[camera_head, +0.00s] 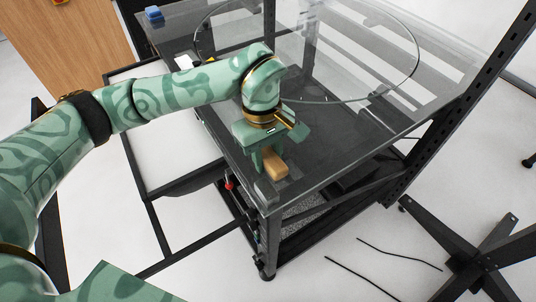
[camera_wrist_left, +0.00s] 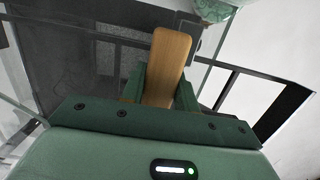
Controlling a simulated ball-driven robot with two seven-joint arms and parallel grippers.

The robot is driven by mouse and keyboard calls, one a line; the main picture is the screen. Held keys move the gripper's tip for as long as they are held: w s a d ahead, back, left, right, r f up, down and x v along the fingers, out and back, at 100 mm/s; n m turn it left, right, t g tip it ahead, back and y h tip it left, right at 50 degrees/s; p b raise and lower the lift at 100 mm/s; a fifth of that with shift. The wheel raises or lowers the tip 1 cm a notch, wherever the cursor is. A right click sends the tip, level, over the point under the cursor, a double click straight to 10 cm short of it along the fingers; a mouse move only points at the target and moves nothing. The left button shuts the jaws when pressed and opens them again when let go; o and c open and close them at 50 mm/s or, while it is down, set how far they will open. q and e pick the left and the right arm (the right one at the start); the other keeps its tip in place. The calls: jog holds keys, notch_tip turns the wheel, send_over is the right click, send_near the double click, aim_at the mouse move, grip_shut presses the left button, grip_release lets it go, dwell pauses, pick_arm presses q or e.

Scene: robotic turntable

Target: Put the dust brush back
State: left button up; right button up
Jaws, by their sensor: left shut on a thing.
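My left gripper (camera_head: 263,158) points down over the near corner of the dark table top (camera_head: 312,160). It is shut on the dust brush (camera_head: 275,165), whose tan wooden part shows between and beyond the fingers. In the left wrist view the wooden part of the brush (camera_wrist_left: 168,58) stands out from between the green fingers of the left gripper (camera_wrist_left: 160,92). Bristles are not visible. I cannot tell whether the brush touches the table top. My right gripper is not in view.
A large clear round disc (camera_head: 345,98) lies over the table behind the gripper. A small blue object (camera_head: 153,13) sits at the far left corner. A dark upright post (camera_head: 455,105) stands at the right. A black-legged base (camera_head: 482,258) is on the floor.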

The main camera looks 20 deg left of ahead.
pick_arm(q)
jog(key=o, duration=0.9)
jog(key=shift+f, duration=0.1)
jog(key=shift+o, duration=0.2)
jog(key=r+p, duration=0.1)
jog(key=r, duration=0.2)
jog(key=a+r+p, duration=0.1)
jog(key=r, duration=0.3)
jog(key=w+r+p, duration=0.1)
jog(key=r, duration=0.3)
jog(key=shift+a, duration=0.15)
jog(key=shift+a+r+p, duration=0.1)
jog(key=shift+r+p, duration=0.2)
jog(key=shift+r, duration=0.3)
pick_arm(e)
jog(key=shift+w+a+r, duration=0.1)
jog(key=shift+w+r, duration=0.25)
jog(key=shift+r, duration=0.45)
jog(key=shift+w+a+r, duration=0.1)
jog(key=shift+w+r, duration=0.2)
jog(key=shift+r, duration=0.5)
